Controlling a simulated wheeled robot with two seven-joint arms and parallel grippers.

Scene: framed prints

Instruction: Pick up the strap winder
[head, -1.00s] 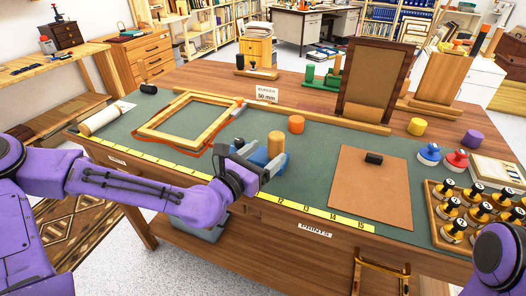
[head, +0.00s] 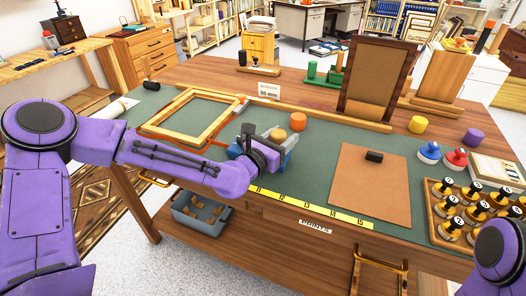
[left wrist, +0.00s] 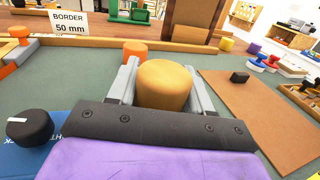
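The strap winder has a blue body (head: 237,151) on the green mat beside the wooden frame. In the left wrist view its blue body (left wrist: 28,158) shows at the lower left, with a black knob (left wrist: 30,127) bearing a white line. Its upright tan cylindrical handle (left wrist: 164,84) stands between the fingers of my left gripper (left wrist: 165,88). The fingers are apart, one on each side of the handle. I cannot tell whether they touch it. In the head view my left gripper (head: 277,144) hides most of the winder. My right gripper is out of view.
A wooden frame (head: 160,128) with an orange strap lies left of the winder. An orange cylinder (head: 298,121) stands just behind. A brown board (head: 368,190) with a black block (head: 374,157) lies to the right. A border sign (head: 269,91) stands at the back.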

